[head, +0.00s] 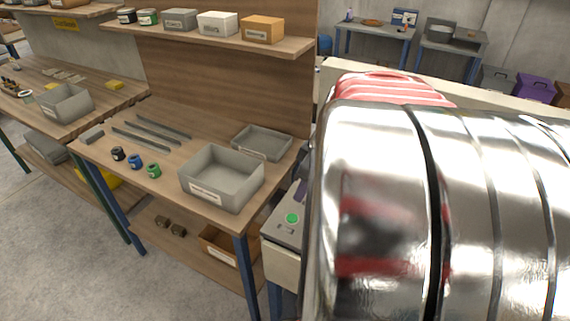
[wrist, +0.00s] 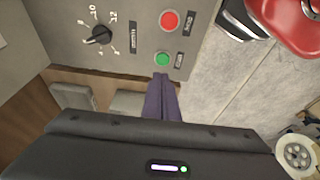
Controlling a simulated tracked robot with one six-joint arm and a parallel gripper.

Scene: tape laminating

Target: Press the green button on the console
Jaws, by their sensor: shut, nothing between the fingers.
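The green button (wrist: 162,59) is round and sits on the grey console panel (wrist: 140,70), below a red button (wrist: 169,20) in the wrist view. In the head view the green button (head: 292,218) shows on top of the console (head: 284,233), right of the workbench. My gripper (wrist: 161,76) has slim purple fingers, shut together and empty. Their tips appear just below the green button in the wrist view, and the button is uncovered. I cannot tell the height of the tips above the panel.
A dial (wrist: 98,36) with numbers sits left of the buttons. A red and metal object (wrist: 290,22) lies at the wrist view's upper right. The workbench (head: 130,170) holds grey bins (head: 222,178) and small spools. Shiny metal close by blocks the head view's right side.

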